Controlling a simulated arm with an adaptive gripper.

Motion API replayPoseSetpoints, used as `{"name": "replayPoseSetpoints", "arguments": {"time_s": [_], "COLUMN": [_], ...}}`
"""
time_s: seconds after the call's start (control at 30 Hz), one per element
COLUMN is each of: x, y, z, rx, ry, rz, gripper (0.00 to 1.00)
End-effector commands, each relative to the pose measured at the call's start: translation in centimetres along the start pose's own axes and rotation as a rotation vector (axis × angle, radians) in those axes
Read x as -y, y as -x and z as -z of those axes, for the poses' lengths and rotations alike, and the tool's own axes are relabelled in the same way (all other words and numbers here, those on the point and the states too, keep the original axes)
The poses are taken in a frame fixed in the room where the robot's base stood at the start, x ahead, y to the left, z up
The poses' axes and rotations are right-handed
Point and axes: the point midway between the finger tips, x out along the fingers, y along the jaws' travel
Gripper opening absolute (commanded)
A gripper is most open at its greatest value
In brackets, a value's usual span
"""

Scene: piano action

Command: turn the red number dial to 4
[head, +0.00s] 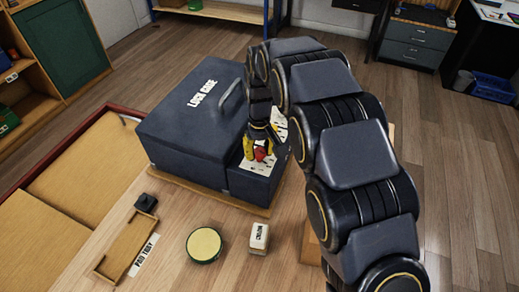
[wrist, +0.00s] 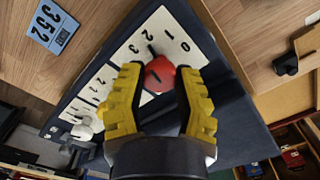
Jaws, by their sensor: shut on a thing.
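The red number dial (wrist: 160,74) sits on a white plate (wrist: 135,45) with black numerals, on the dark lock case. The 0 and 1 are readable at the plate's end, with higher numerals curving away to the left. A dark mark shows by the dial's upper left edge; I cannot tell the exact setting. My gripper (wrist: 160,71) has its yellow fingers on both sides of the dial, shut on it. In the head view, the dial (head: 259,155) shows red between the fingers, on the lower step of the lock case (head: 180,115).
A pale knob (wrist: 82,132) stands farther along the case. A blue card (wrist: 48,25) reads 352. In the head view, a pin tray (head: 103,268), a black block (head: 146,202), a round green-rimmed pad (head: 204,245) and a small white labelled block (head: 260,237) lie in front of the case.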

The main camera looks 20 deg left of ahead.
Motion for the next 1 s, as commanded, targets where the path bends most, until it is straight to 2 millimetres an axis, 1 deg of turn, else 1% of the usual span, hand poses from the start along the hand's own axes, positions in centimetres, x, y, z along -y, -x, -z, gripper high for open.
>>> {"name": "replayPoseSetpoints", "arguments": {"time_s": [0.03, 1.0], "x": [-0.06, -0.03], "y": [-0.25, -0.27], "z": [-0.07, -0.08], "rx": [0.004, 0.004], "ry": [0.046, 0.957], "rz": [-0.001, 0.001], "gripper": [0.00, 0.00]}}
